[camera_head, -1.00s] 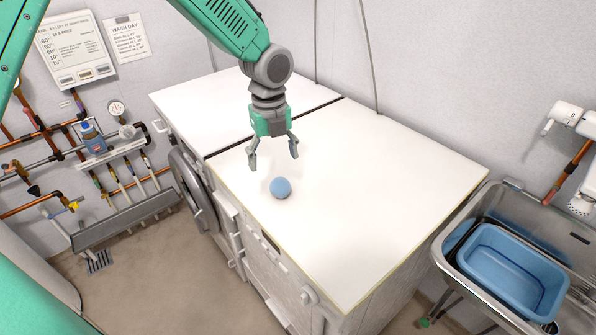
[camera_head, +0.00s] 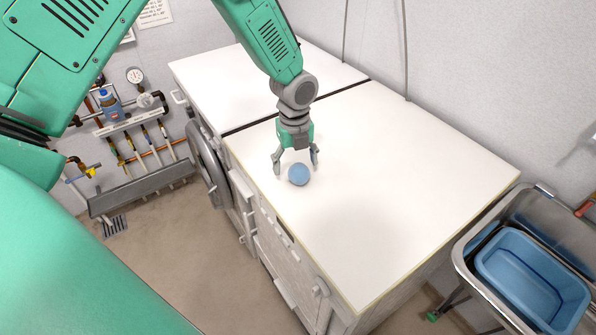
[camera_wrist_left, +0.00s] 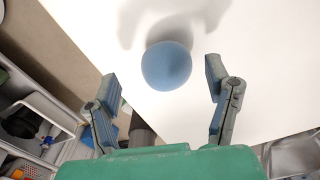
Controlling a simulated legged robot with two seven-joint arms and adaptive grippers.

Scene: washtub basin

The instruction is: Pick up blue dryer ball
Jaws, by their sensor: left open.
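The blue dryer ball (camera_head: 298,174) rests on the white countertop (camera_head: 400,180), near its front left edge. My left gripper (camera_head: 295,163) is open and low over the counter, with its two fingers around the back of the ball. In the left wrist view the ball (camera_wrist_left: 166,66) lies between and just beyond the open fingertips (camera_wrist_left: 163,80), with a gap on both sides. I cannot tell whether any finger touches the counter. My right gripper is not in view.
A metal sink with a blue tub (camera_head: 530,275) stands at the right. A round washer door (camera_head: 207,165) is below the counter's left side. The counter's right part is clear.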

